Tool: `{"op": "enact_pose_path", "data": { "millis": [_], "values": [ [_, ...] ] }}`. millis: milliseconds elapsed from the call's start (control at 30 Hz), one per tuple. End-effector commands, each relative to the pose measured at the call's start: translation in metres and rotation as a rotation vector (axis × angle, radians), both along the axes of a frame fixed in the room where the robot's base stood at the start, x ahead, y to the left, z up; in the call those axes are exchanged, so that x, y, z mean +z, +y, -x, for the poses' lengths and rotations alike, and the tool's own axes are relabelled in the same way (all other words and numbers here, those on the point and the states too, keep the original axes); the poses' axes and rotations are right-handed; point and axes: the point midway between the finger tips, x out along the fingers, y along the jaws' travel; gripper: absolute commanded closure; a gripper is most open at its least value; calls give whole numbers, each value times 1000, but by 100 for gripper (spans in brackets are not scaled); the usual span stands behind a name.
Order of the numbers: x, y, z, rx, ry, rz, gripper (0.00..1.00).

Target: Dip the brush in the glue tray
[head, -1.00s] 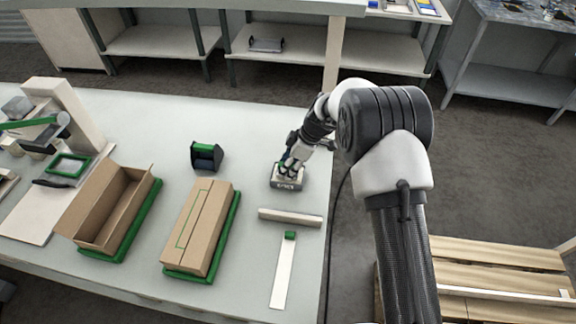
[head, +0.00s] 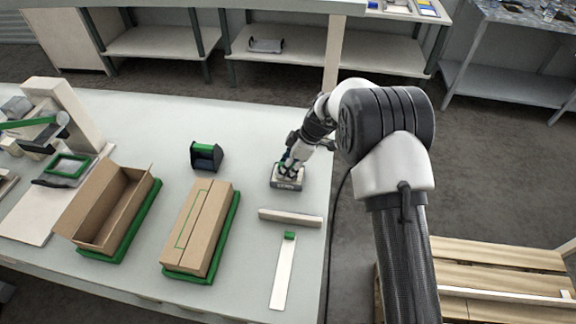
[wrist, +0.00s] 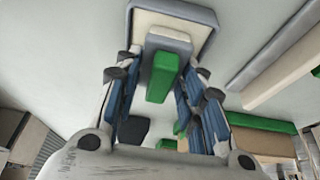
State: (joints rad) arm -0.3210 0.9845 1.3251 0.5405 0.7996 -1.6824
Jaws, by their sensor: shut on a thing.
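The glue tray (head: 287,185) is a small grey tray with a pale filling, on the bench near its right edge. It also shows at the top of the wrist view (wrist: 207,22). The brush (wrist: 162,76) has a green handle and a pale grey head. My gripper (wrist: 160,90) is shut on the brush, with its blue-padded fingers on both sides of the handle. In the head view my gripper (head: 290,164) is directly over the tray. The brush head overlaps the tray in the wrist view; whether it touches the glue I cannot tell.
A pale bar (head: 290,218) lies just in front of the tray, and a white strip with a green end (head: 283,275) lies nearer. A black and green dispenser (head: 206,157), a closed carton (head: 198,228) and an open carton (head: 108,208) stand left. Bench behind the tray is clear.

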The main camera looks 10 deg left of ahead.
Motion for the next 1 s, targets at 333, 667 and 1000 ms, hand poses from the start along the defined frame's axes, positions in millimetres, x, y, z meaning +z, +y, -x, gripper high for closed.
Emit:
{"op": "enact_pose_path", "data": {
  "millis": [333, 667, 1000],
  "values": [
    [-2, -1, 2, 1, 6, 3, 83],
    [24, 0, 1, 0, 2, 1, 83],
    [49, 0, 0, 0, 1, 0, 83]
  ]
}}
